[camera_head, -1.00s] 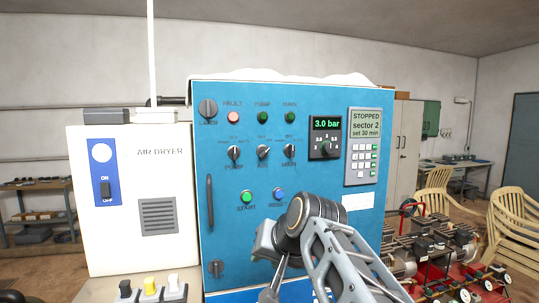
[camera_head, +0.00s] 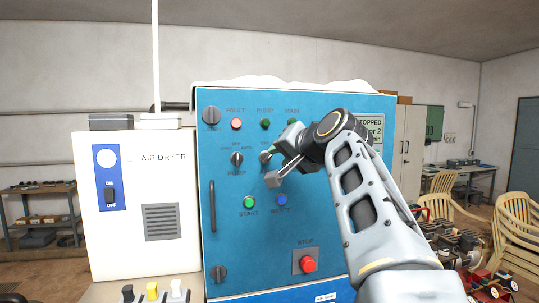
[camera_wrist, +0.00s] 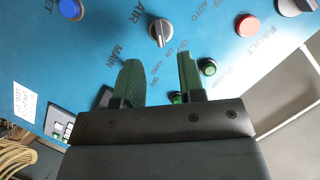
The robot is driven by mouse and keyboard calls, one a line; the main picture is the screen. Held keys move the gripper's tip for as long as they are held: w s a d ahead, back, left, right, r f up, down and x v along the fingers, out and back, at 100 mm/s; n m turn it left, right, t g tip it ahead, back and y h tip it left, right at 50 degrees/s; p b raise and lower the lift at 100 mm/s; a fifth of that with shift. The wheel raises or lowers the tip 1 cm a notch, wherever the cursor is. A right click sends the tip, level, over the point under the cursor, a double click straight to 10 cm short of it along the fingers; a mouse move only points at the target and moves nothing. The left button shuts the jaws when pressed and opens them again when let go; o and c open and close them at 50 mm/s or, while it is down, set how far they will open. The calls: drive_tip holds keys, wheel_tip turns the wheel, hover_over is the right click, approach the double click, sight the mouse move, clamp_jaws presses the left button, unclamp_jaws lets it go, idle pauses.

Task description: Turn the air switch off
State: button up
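The air switch (camera_wrist: 158,33) is a grey rotary knob with a white mark, labelled AIR, on the blue panel (camera_head: 225,232). In the wrist view it lies just past the fingertips, roughly in line with the gap between them, and nothing touches it there. In the head view it is partly hidden behind my gripper (camera_head: 271,165). My gripper is open, with its two dark green fingers (camera_wrist: 161,62) apart and nothing between them. I cannot tell the exact distance from the fingertips to the knob.
Start (camera_head: 249,202) and reset (camera_head: 281,201) buttons sit below, with a red stop button (camera_head: 308,264) lower down. A white air dryer (camera_head: 130,230) stands at left.

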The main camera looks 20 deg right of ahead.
sight(268, 158)
drive_tip(key=shift+p+x, duration=0.7)
drive_tip(key=shift+x, duration=2.5)
drive_tip(key=shift+c, duration=0.5)
clamp_jaws()
